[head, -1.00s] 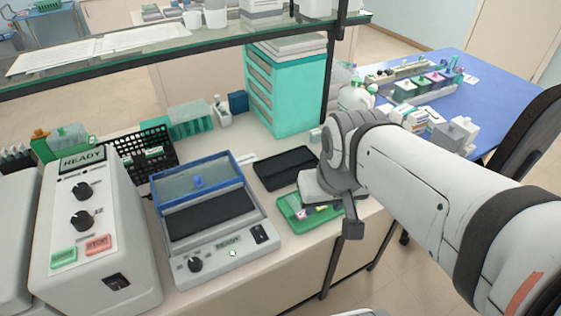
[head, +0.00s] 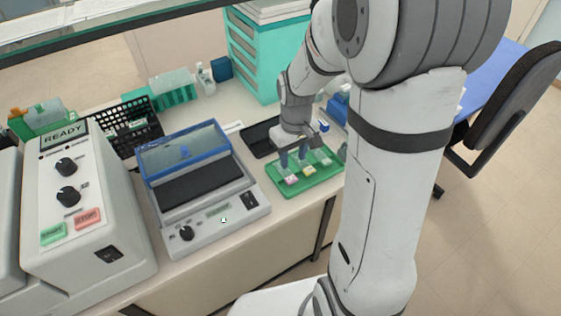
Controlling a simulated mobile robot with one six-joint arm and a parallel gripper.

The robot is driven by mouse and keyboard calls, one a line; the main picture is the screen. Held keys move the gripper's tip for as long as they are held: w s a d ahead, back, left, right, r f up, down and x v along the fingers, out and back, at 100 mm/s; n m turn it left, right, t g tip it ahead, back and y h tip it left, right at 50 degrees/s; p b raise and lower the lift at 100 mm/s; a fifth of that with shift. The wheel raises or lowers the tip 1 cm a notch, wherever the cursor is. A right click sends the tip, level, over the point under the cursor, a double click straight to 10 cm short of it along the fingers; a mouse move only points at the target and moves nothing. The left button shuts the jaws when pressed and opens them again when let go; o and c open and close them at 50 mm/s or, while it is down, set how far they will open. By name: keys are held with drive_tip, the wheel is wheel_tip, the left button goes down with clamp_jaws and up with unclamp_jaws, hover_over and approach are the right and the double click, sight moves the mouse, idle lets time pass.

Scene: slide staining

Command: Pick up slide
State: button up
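Several glass slides lie in a green tray (head: 300,191) at the front edge of the bench. One has a pink label (head: 291,180), one a yellow label (head: 309,171) and one a pale label (head: 325,160). My gripper (head: 300,146) points down over the back part of the tray, close above the slides. Its fingers are small and dark here and partly merge with the slides behind them. I cannot tell whether they are open or shut, or whether they touch a slide.
A grey device with a raised blue lid (head: 183,147) stands left of the tray. A dark flat pad (head: 258,138) lies behind the tray. A black basket (head: 128,126), a teal rack (head: 172,91) and a teal drawer unit (head: 251,52) stand farther back. A machine reading READY (head: 64,135) is at left.

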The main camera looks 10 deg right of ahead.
sight(290, 178)
drive_tip(key=f, duration=0.2)
drive_tip(key=f+p, duration=0.1)
drive_tip(key=f, duration=0.4)
drive_tip(key=shift+w+a+f, duration=0.1)
drive_tip(key=shift+a+f, duration=0.15)
drive_tip(key=c, duration=0.7)
